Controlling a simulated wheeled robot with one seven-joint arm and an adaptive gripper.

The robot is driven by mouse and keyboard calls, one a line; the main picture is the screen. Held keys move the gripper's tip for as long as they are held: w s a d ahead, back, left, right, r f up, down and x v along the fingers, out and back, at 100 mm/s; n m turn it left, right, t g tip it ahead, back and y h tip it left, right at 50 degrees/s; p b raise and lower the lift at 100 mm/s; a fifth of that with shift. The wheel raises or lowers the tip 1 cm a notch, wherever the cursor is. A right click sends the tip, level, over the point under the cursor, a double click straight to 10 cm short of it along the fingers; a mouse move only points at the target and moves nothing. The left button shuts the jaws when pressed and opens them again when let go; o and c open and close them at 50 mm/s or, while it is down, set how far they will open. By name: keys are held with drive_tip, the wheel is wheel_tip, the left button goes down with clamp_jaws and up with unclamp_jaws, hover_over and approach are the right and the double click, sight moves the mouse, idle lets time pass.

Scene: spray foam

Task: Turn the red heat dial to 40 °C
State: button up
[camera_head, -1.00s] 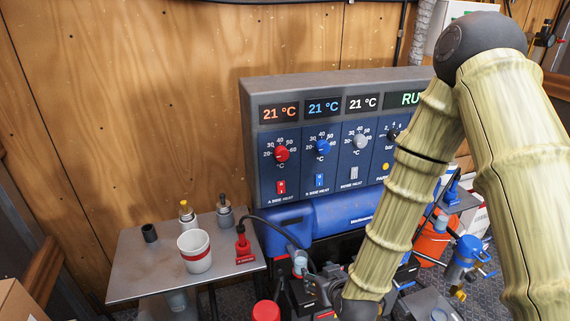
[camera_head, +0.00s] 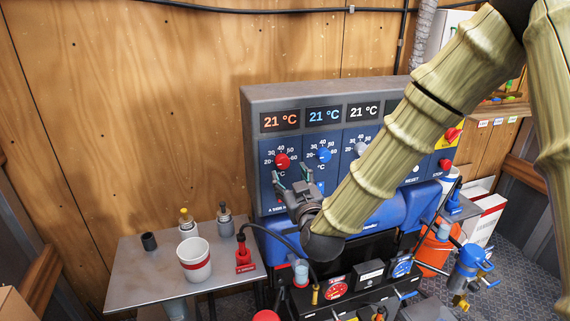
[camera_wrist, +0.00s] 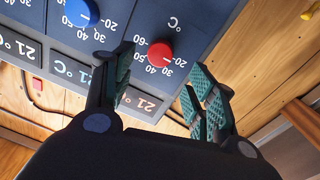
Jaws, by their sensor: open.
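The red heat dial (camera_head: 282,161) is on the left of the control panel, with a temperature scale around it and a display reading 21 °C above it. In the wrist view the red dial (camera_wrist: 160,54) lies ahead of the fingers, roughly between them, with its white pointer mark visible. My gripper (camera_head: 292,178) is open and empty, just below and in front of the dial. In the wrist view my gripper (camera_wrist: 160,100) has its fingers spread to either side, apart from the dial.
A blue dial (camera_head: 323,154) is beside the red one, and a grey dial (camera_head: 361,149) is further right, close to my arm. A side table (camera_head: 135,270) at left holds a white cup (camera_head: 194,260) and small bottles. The plywood wall is behind.

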sight(283, 164)
drive_tip(key=p+x, duration=0.2)
drive_tip(key=x, duration=0.4)
drive_tip(key=shift+w+a, duration=0.1)
drive_tip(key=shift+w, duration=0.2)
drive_tip(key=c, duration=1.1)
